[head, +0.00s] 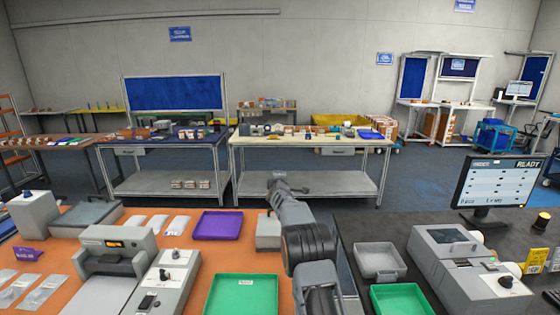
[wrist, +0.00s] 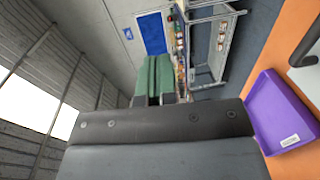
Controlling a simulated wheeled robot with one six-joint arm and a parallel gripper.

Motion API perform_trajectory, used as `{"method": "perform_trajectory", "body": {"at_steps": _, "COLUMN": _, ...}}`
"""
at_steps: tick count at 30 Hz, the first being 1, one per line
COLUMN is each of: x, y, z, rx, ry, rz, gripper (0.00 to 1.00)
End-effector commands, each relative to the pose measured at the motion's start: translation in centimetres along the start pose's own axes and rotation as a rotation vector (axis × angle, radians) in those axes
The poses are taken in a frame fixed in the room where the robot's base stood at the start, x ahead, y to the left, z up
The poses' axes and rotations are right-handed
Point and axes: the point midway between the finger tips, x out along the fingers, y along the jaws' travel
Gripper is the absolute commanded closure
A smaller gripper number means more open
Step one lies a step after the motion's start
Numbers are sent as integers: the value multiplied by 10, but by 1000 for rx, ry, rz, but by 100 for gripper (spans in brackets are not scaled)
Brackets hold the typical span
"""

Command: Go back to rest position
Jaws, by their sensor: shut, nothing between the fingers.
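My gripper (wrist: 154,75) shows in the wrist view with its two green fingers together and nothing between them. In the head view my arm rises from the bottom centre, and the gripper end (head: 279,183) is raised in front of the far workbench. It is clear of the table and touches nothing. The fingertips are hard to make out in the head view.
A purple tray (head: 218,225) and a green tray (head: 243,294) lie on the orange table, left of my arm. A grey bin (head: 379,261) and another green tray (head: 402,300) lie right of it. A monitor (head: 497,182) stands farther right.

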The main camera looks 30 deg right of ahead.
Motion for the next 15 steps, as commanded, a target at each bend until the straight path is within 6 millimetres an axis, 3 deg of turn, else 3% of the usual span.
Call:
{"method": "perform_trajectory", "body": {"at_steps": 1, "x": -4, "y": 16, "z": 0, "rx": 1, "ry": 0, "rz": 2, "gripper": 100}}
{"method": "perform_trajectory", "body": {"at_steps": 6, "x": -14, "y": 50, "z": -1, "rx": 1, "ry": 1, "rz": 1, "gripper": 100}}
{"method": "perform_trajectory", "body": {"at_steps": 15, "x": -24, "y": 79, "z": -1, "rx": 0, "ry": 0, "rz": 0, "gripper": 100}}
